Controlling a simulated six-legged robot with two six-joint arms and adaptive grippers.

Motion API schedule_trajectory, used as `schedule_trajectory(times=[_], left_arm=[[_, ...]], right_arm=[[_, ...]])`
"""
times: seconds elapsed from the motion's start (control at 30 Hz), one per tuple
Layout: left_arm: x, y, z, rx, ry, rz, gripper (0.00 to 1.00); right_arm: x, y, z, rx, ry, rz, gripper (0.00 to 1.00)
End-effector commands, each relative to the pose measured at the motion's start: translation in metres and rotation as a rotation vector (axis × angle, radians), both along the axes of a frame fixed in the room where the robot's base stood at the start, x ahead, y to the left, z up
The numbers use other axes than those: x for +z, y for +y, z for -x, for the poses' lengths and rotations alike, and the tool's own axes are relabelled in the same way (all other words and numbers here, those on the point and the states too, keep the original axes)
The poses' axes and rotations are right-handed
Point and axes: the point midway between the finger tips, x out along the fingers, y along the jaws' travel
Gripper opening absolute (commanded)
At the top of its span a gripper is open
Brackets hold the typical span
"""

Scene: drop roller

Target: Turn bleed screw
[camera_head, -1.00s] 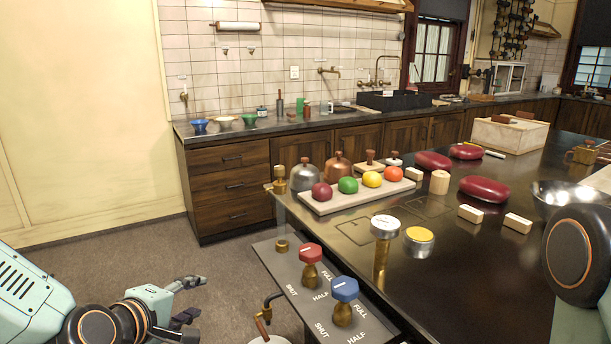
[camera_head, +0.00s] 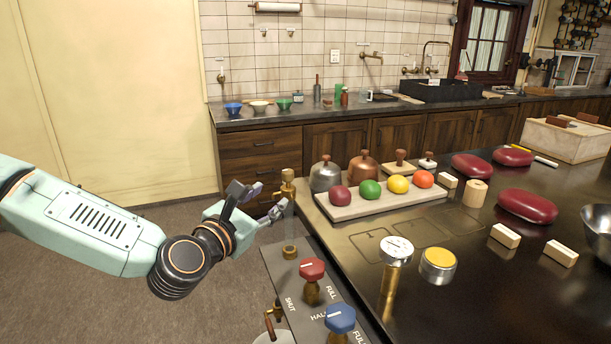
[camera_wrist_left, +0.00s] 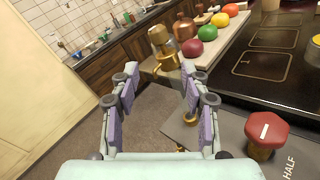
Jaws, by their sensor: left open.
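The brass fitting with a small knob on top (camera_head: 288,186), which looks like the bleed screw, stands upright on a pale see-through column at the left end of the counter. It also shows ahead in the left wrist view (camera_wrist_left: 160,42). My left gripper (camera_head: 262,200) is just left of this fitting, at about its height in the head view. The fingers are open and empty, and the fitting shows beyond the gap between the fingertips in the left wrist view (camera_wrist_left: 160,75). I see no contact. My right gripper is out of view.
A grey panel holds a red knob (camera_head: 312,270) and a blue knob (camera_head: 340,318) below the fitting. A tray of coloured fruit (camera_head: 390,205) and a metal dome (camera_head: 325,176) stand close to its right. Open floor lies left of the panel.

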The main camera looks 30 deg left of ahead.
Motion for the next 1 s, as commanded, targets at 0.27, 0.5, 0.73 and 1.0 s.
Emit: schedule_trajectory(times=[0.27, 0.5, 0.73, 1.0], left_arm=[[0.01, 0.008, 0.005, 0.025, -0.056, 0.24, 0.46], [0.01, 0.011, 0.006, 0.035, -0.067, 0.352, 0.46], [0.005, 0.013, -0.003, 0.036, -0.061, 0.348, 0.46], [0.006, 0.012, -0.021, 0.035, -0.065, 0.348, 0.46]], right_arm=[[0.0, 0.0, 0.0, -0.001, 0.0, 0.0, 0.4], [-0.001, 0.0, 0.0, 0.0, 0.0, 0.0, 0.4], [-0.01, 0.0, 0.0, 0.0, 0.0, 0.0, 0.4], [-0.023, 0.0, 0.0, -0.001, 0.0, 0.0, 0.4]])
